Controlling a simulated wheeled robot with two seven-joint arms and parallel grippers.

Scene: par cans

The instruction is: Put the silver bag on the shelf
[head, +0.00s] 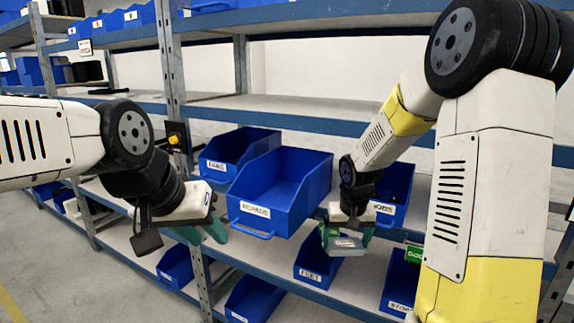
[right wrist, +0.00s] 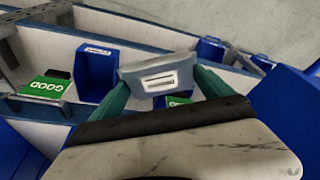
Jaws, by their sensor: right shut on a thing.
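The silver bag (head: 345,245) is a small grey-silver packet held between the green fingers of my right gripper (head: 345,238). In the right wrist view the bag (right wrist: 158,77) hangs between both fingertips, with a white label facing the camera. It is in the air in front of the shelf (head: 290,118), to the right of a large blue bin. My left gripper (head: 203,232) is to the left of that bin, near its handle. Its green fingers look apart, and I see nothing between them.
The large blue bin (head: 268,211) juts forward from the rack, with another blue bin (head: 238,146) behind it. A bin (head: 388,212) is just behind my right gripper. Lower bins (head: 315,271) stand below. The middle shelf has a bare stretch (head: 300,108).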

